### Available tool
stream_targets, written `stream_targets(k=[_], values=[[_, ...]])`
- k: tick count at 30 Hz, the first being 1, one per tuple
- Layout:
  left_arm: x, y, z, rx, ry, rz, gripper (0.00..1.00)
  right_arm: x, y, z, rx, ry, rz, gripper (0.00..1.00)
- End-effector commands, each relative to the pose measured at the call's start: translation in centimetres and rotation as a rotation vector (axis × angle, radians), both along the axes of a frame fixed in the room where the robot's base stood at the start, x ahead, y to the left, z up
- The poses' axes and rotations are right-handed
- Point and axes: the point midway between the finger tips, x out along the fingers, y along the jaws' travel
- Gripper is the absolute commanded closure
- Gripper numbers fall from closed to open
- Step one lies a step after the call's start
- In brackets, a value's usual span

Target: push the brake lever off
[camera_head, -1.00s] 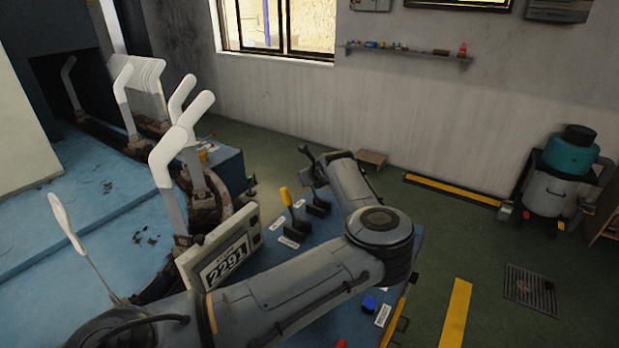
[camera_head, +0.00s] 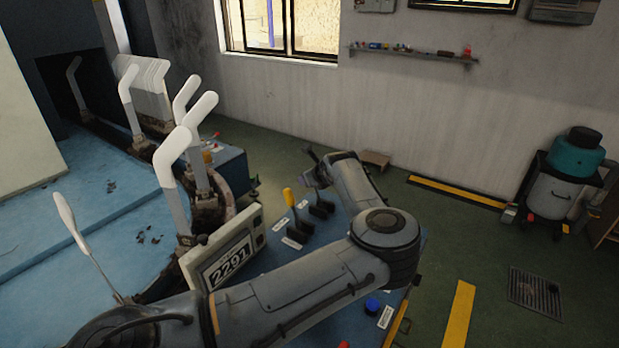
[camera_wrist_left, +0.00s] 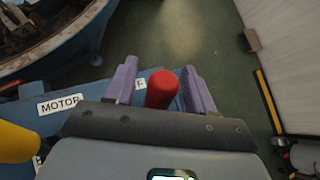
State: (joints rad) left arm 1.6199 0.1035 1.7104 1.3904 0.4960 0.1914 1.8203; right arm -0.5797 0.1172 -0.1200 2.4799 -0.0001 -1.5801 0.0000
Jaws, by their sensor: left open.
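My left gripper (camera_head: 312,172) is at the far end of the blue control console (camera_head: 272,262), and its tip is partly hidden by my wrist in the head view. In the left wrist view its two purple fingers (camera_wrist_left: 160,90) are apart, with a red lever knob (camera_wrist_left: 162,89) showing between them. I cannot tell whether either finger touches it. A yellow-knobbed lever (camera_head: 289,197) stands to the left, and its knob also shows in the wrist view (camera_wrist_left: 16,143). A "MOTOR" label (camera_wrist_left: 60,104) lies left of the red knob. No readable label says brake.
A display panel reading 2291 (camera_head: 228,258) stands left of the levers. White sock forms (camera_head: 172,155) rise on the track at the left. A blue knob (camera_head: 373,305) sits at the console's near end. Open green floor (camera_head: 450,240) lies to the right.

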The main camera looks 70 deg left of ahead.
Motion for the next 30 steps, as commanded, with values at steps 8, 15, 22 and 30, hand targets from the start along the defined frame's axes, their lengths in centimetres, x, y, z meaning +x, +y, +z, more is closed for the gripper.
stream_targets(k=[8, 15, 22, 30], values=[[0.5, -3.5, 2.8, 0.001, -0.002, -0.001, 0.46, 0.0, 0.1, 1.1, 0.003, 0.000, -0.002, 0.46], [0.7, -6.5, 4.9, 0.000, -0.001, 0.000, 0.46, 0.0, 0.0, 1.7, 0.001, 0.000, -0.001, 0.46], [0.8, -7.9, 5.9, -0.001, -0.002, 0.001, 0.46, 0.0, -0.1, 1.8, -0.005, 0.000, 0.004, 0.46], [0.8, -8.0, 5.9, -0.001, -0.001, 0.002, 0.46, 0.0, -0.2, 1.8, -0.008, 0.000, 0.005, 0.46]])
